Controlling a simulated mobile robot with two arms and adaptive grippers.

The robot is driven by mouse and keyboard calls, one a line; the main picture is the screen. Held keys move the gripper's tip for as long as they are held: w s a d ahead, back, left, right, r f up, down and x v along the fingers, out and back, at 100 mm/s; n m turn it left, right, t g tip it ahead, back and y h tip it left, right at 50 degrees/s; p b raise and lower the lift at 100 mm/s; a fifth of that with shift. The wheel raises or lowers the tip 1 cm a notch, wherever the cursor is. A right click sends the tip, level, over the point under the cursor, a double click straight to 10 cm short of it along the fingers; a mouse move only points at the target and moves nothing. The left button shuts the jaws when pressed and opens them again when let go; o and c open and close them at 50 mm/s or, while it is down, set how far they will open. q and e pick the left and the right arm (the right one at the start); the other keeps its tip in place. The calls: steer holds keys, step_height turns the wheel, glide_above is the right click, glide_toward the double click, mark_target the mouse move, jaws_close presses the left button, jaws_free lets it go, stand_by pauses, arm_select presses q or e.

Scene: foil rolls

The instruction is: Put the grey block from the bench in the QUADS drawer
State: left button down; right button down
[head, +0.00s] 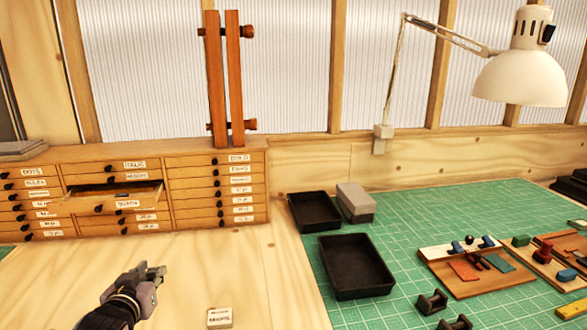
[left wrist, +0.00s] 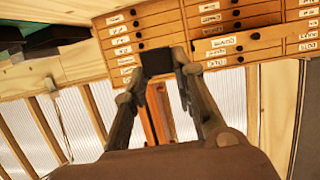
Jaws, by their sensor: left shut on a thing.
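The QUADS drawer (head: 122,204) is pulled out of the middle column of the wooden cabinet. Its open front also shows in the left wrist view (left wrist: 250,42). My left gripper (head: 156,272) is over the bench, in front of and below the open drawer and apart from it. In the left wrist view, my left gripper (left wrist: 158,66) is shut on a small dark grey block (left wrist: 157,62) between its fingertips. In the head view the block is hard to make out at the fingertips. My right gripper is not in view.
A small labelled box (head: 219,318) lies on the bench to the right of my left gripper. Black trays (head: 352,288) and a grey box (head: 356,202) stand on the green mat (head: 440,212). Wooden boards with small parts lie further right.

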arm_select(q)
steer(key=s+d+f+m+h+b, duration=0.1)
steer(key=s+d+f, duration=0.2)
steer(key=s+d, duration=0.4)
steer(key=s+d+f+m+h+b, duration=0.1)
steer(key=s+d+f+h, duration=0.15)
steer(key=s+d, duration=0.45)
steer(key=w+a+r+n+y+p, duration=0.1)
steer(key=w+a+r, duration=0.3)
steer(key=w+a, duration=0.4)
steer(key=w+a+r+n+y+p, duration=0.1)
steer(key=w+a+r+y+p, duration=0.1)
steer(key=w+a, duration=0.6)
step_height(320, 180, up, 2)
steer(key=shift+a+r+n+y, duration=0.3)
steer(key=shift+a+y, duration=0.35)
steer(key=shift+a, duration=0.35)
steer(key=shift+w, duration=0.1)
